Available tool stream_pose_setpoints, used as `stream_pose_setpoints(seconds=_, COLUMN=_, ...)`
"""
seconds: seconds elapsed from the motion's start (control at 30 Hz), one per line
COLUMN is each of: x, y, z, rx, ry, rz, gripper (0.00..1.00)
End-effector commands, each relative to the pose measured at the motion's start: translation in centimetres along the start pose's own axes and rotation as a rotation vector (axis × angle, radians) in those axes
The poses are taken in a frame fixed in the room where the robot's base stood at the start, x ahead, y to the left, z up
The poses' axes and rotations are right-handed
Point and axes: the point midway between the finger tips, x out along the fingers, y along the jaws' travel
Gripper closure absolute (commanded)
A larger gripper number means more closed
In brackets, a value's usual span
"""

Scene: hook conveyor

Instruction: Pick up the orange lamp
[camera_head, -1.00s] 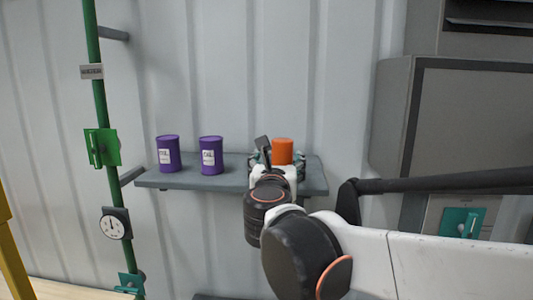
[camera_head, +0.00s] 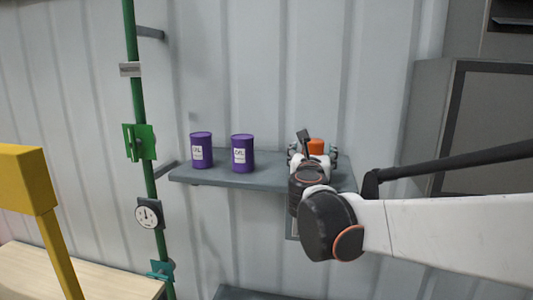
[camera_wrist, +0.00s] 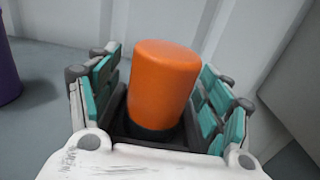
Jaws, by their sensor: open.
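The orange lamp (camera_wrist: 163,82) stands upright on the grey shelf (camera_head: 225,176), a rounded cylinder with a dark base. In the head view only its top (camera_head: 316,146) shows above my gripper (camera_head: 314,158). In the wrist view my gripper (camera_wrist: 160,100) is open, with teal-padded fingers on the left and right of the lamp. The lamp is between the fingers, and a gap shows on each side. Its lower end is partly hidden by my gripper's body.
Two purple cans, a left one (camera_head: 202,150) and a right one (camera_head: 243,153), stand on the shelf left of the lamp. A green pipe (camera_head: 143,185) with a gauge (camera_head: 149,213) runs up the wall at left. A grey cabinet (camera_head: 480,130) is at right.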

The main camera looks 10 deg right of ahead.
Motion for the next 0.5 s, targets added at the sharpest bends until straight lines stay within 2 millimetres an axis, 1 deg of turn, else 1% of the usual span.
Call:
stream_pose_setpoints(seconds=0.13, x=0.02, y=0.02, z=-0.04, rx=0.000, ry=0.000, rz=0.000, gripper=0.28)
stream_pose_setpoints(seconds=0.17, x=0.02, y=0.02, z=-0.04, rx=0.000, ry=0.000, rz=0.000, gripper=0.32)
stream_pose_setpoints(seconds=0.2, x=0.02, y=0.02, z=-0.03, rx=0.000, ry=0.000, rz=0.000, gripper=0.41)
stream_pose_setpoints(seconds=0.37, x=0.00, y=0.02, z=-0.03, rx=0.000, ry=0.000, rz=0.000, gripper=0.77)
stream_pose_setpoints(seconds=0.5, x=-0.01, y=0.02, z=-0.01, rx=0.000, ry=0.000, rz=0.000, gripper=0.78)
